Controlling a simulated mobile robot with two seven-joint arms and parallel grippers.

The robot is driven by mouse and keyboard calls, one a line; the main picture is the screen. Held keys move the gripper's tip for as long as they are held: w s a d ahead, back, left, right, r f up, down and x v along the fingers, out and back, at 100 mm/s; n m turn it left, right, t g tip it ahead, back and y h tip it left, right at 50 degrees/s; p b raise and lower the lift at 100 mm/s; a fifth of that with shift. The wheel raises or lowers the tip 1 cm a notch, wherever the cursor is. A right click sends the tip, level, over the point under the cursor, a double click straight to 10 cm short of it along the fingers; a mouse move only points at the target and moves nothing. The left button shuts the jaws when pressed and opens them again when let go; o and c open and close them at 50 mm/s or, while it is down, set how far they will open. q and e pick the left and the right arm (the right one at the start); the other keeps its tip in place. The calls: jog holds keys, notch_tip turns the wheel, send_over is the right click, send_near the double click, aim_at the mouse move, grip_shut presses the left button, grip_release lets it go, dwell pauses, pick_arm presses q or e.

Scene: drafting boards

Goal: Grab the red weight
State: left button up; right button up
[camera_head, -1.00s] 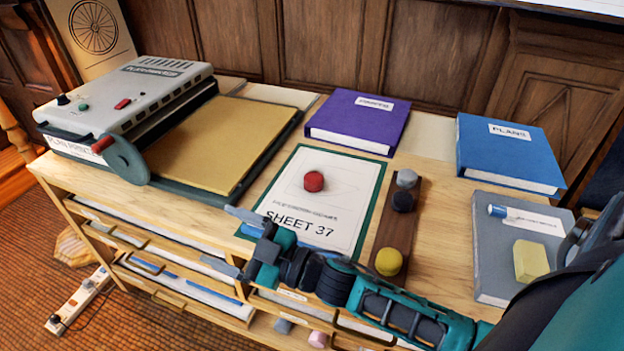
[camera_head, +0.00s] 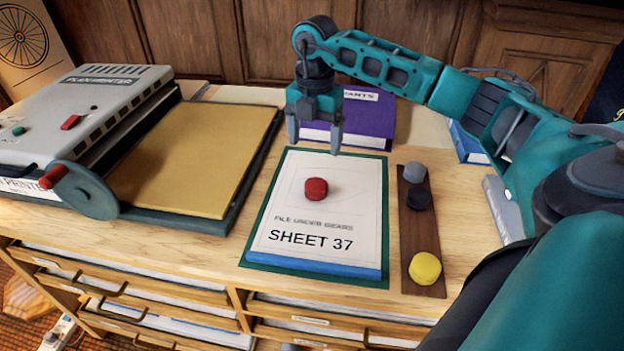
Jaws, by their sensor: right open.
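The red weight (camera_head: 316,189) is a small round block sitting near the middle of the white sheet marked SHEET 37 (camera_head: 288,218), which lies on a green-edged board. My right gripper (camera_head: 314,145) points down, open and empty, above the far part of the sheet. Its two grey fingers are apart, and the red weight is nearer the front, not between them. My left gripper is not in view.
A brown strip (camera_head: 420,235) at the right holds a grey weight (camera_head: 414,172), a black weight (camera_head: 418,198) and a yellow weight (camera_head: 425,268). The plan printer (camera_head: 105,75) stands at the left. The purple book (camera_head: 372,115) lies behind the gripper.

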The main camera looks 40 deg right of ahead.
send_over(316, 183)
jog(key=f, duration=0.6)
jog(key=shift+a+f+b, duration=0.2)
jog(key=shift+f+b, duration=0.1)
jog(key=shift+d+f+b, duration=0.2)
jog(key=shift+f+b, duration=0.15)
jog(key=shift+f, duration=2.35)
jog(key=shift+c, duration=0.3)
jog(key=c, duration=1.4)
jog(key=shift+r, duration=0.1)
jog(key=shift+c, duration=0.4)
